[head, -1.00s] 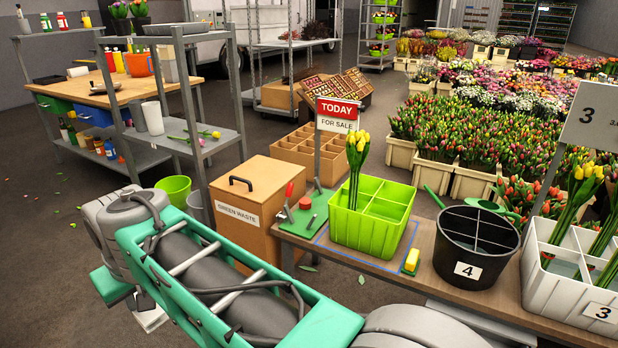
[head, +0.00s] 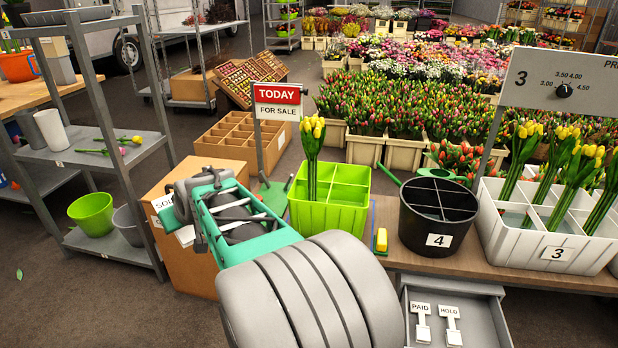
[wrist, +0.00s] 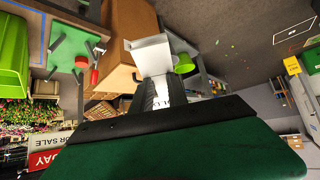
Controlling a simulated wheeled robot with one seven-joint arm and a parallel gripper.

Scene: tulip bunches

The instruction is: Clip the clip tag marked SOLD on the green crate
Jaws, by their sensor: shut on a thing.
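The green crate (head: 328,220) stands upright on the bench, with divided compartments and yellow tulips in its left part. It also shows at the left edge of the wrist view (wrist: 12,60). My gripper (head: 172,215) is left of the crate and apart from it, in front of the brown waste box. It is shut on the white clip tag marked SOLD (head: 162,202). In the wrist view a white part of the tag (wrist: 152,52) sticks out past the dark fingers (wrist: 150,95). My arm hides part of the fingers in the head view.
A TODAY sign (head: 277,100) stands behind the crate's left side. A yellow block (head: 381,240) and black bucket 4 (head: 438,215) are to its right, then white crate 3 (head: 540,235). An open drawer (head: 480,325) holds PAID (head: 422,322) and HOLD (head: 451,325) tags.

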